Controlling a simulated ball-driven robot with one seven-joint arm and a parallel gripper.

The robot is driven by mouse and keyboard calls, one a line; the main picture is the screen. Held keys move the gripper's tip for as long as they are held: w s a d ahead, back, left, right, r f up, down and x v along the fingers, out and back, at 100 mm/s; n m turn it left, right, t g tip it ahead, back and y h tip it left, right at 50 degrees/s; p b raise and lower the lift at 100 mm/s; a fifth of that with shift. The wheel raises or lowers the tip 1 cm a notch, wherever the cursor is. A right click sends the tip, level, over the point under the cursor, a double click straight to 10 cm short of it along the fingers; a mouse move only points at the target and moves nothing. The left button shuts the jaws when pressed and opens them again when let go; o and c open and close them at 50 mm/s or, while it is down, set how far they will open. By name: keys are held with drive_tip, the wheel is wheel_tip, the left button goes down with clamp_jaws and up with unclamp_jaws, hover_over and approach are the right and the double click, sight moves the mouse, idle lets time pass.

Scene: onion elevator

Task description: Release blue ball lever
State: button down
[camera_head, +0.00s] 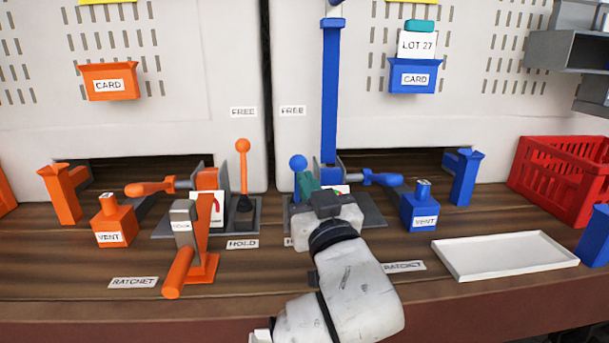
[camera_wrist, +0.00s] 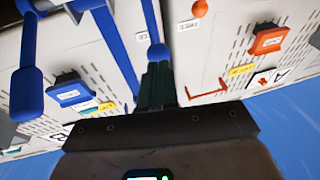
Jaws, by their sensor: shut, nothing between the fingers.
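The blue ball lever's round blue ball (camera_head: 298,162) shows in the head view just above and left of my dark green fingertips (camera_head: 306,182). The fingers and wrist hide most of its shaft and base. In the wrist view, the blue ball (camera_wrist: 157,52) is right at the fingertips (camera_wrist: 157,68); I cannot tell whether they touch. My gripper is shut and empty. A FREE label (camera_head: 292,111) is on the white panel behind the lever. A label near the table under my wrist is mostly covered.
A tall blue post (camera_head: 330,90) and a blue-handled clamp (camera_head: 382,178) stand close to my gripper's right. A blue VENT block (camera_head: 420,210), white tray (camera_head: 505,274) and red crate (camera_head: 565,172) lie farther right. The matching orange ball lever (camera_head: 243,175) stands upright at left.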

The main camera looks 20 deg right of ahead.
drive_tip(key=shift+x, duration=0.9)
drive_tip(key=shift+r, duration=0.1)
